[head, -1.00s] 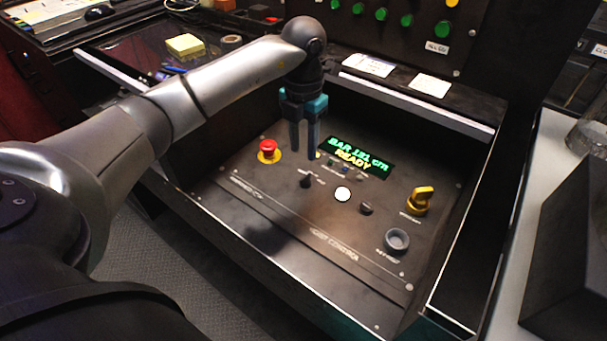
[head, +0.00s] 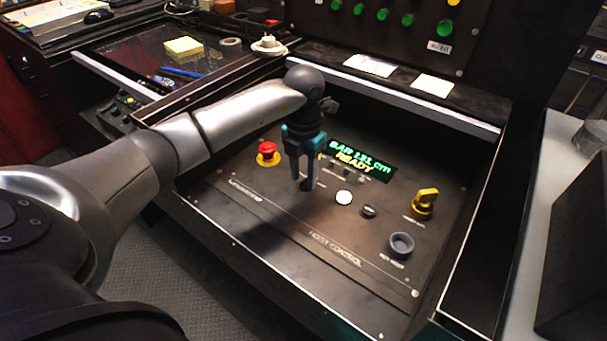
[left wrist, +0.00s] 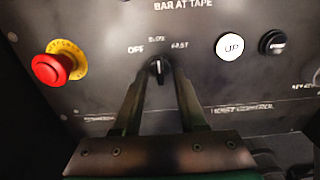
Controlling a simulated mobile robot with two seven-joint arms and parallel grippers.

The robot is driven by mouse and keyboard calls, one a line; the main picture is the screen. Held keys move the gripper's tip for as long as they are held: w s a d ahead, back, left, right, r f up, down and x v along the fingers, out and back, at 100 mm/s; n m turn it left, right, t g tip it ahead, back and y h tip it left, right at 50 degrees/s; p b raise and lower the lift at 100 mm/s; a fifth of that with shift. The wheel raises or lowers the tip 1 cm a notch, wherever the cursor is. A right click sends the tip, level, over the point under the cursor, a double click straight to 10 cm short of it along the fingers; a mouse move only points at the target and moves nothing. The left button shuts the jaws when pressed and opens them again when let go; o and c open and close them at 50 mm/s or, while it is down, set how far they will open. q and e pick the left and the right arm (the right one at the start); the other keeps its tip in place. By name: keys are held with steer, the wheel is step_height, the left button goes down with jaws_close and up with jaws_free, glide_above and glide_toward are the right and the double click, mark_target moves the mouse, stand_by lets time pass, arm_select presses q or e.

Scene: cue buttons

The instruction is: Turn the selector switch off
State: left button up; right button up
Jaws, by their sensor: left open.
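The selector switch (left wrist: 158,68) is a small black knob with a white mark, on the dark panel below the OFF, SLOW and FAST labels. Its mark points roughly straight up, towards SLOW. My left gripper (head: 303,186) is open and points down at the panel. In the left wrist view its fingers (left wrist: 158,77) reach up on either side of the knob; I cannot tell whether they touch it. In the head view the fingers mostly hide the knob. My right gripper is not in view.
A red mushroom button (head: 267,149) is left of the gripper. A white UP button (head: 344,197), a black button (head: 368,211), a yellow key switch (head: 424,202) and a grey round socket (head: 401,244) are to the right.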

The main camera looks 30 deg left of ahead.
arm_select(q)
jaws_close()
stand_by(0.6)
